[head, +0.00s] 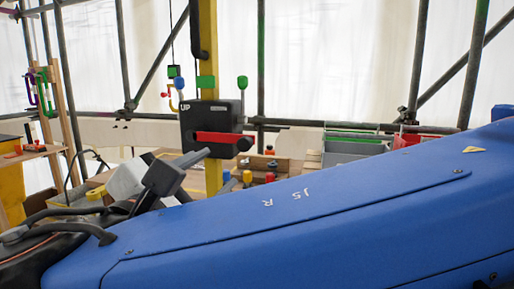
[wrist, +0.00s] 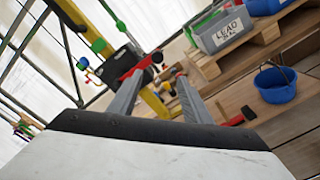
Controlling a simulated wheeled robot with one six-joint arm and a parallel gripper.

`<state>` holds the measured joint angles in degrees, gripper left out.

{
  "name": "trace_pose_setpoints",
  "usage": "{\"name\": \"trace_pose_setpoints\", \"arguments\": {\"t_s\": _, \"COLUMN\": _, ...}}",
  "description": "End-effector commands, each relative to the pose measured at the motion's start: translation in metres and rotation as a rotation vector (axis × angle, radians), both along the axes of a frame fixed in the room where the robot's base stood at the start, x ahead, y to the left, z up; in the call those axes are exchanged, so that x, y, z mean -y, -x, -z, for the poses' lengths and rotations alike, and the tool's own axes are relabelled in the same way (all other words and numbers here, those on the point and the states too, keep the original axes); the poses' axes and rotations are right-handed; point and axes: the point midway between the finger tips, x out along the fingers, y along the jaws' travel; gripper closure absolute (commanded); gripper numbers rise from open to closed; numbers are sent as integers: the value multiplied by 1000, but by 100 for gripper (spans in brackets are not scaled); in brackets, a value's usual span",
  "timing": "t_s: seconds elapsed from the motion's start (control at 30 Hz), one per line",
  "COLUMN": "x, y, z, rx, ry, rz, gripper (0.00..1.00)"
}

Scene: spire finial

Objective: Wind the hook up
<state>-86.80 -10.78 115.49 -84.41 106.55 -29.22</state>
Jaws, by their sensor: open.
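The black winch box (head: 210,121), marked UP, is fixed to a yellow post in the head view. Its red crank (head: 217,138) points right and ends in a black knob (head: 244,144). In the wrist view the crank (wrist: 135,71) and knob (wrist: 157,58) show near my fingertips. My gripper (wrist: 162,72) is open and empty, the knob appearing just beyond and between the tips; I see no contact. In the head view my gripper (head: 192,158) is just below and left of the crank. A small hook (head: 167,94) hangs left of the box, below a green block (head: 174,71).
In the wrist view a grey bin (wrist: 222,34) stands on a pallet, with a blue bucket (wrist: 274,85) on the boards. Scaffold poles (head: 472,65) surround the place.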

Motion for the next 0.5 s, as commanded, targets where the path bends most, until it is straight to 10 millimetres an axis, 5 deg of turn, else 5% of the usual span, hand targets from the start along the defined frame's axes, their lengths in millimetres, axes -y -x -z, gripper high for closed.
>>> {"name": "trace_pose_setpoints", "arguments": {"t_s": 0.2, "x": -5, "y": 2, "z": -5, "rx": 18, "ry": 9, "rz": -11, "gripper": 56}}
{"name": "trace_pose_setpoints", "arguments": {"t_s": 0.5, "x": 7, "y": -30, "z": -5, "rx": 17, "ry": 7, "rz": -8, "gripper": 56}}
